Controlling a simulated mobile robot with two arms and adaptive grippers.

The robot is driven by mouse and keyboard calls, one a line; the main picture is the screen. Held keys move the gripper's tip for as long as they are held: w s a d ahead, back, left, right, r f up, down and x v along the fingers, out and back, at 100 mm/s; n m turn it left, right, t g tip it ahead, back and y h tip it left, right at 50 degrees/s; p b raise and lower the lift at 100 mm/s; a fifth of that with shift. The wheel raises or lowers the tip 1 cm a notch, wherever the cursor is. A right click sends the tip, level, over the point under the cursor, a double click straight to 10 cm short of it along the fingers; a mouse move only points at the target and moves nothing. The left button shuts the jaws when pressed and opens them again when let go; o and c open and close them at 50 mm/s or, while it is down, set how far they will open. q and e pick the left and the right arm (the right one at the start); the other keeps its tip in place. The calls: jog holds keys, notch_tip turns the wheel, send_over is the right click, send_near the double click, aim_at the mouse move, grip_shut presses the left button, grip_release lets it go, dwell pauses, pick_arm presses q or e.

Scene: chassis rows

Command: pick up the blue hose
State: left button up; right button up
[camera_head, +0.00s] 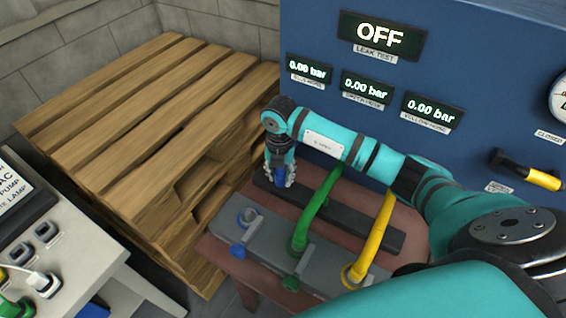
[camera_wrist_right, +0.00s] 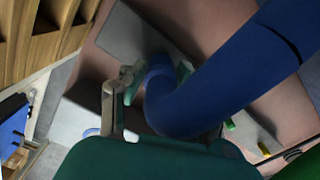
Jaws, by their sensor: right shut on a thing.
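My right gripper (camera_head: 280,180) is shut on the blue hose (camera_head: 281,176), above the dark bar at the back of the reddish table. In the head view only a small blue end shows between the fingers. In the right wrist view the blue hose (camera_wrist_right: 222,82) is large and curves from between the fingers of the gripper (camera_wrist_right: 152,85) to the upper right. The finger on the far side is partly hidden by the hose. A blue ring port (camera_head: 249,216) on the grey block has no hose in it. My left gripper is not in view.
A green hose (camera_head: 318,208) and a yellow hose (camera_head: 375,240) arch from the grey block (camera_head: 330,272) to the dark bar (camera_head: 345,214). The blue panel (camera_head: 465,70) stands behind. Wooden pallets (camera_head: 130,110) and a grey console (camera_head: 75,260) are at left.

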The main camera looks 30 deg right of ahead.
grip_shut()
jog(key=shift+r, duration=0.45)
jog(key=shift+s+a+r+b, duration=0.25)
jog(key=shift+r+b, duration=0.2)
jog(key=shift+r, duration=0.2)
jog(key=shift+s+a+r+b, duration=0.2)
jog(key=shift+r+b, duration=0.2)
jog(key=shift+r, duration=0.2)
jog(key=s+a+b, duration=0.1)
jog(key=s+a, duration=0.2)
jog(key=s, duration=0.1)
jog(key=s+a+r+b, duration=0.1)
jog(key=s+a, duration=0.2)
jog(key=s+a+b, duration=0.1)
jog(key=s+a, duration=0.2)
jog(key=s, duration=0.1)
jog(key=shift+s+a+r, duration=0.1)
jog(key=shift+s+r, duration=0.2)
jog(key=shift+s, duration=0.05)
jog(key=shift+r, duration=0.1)
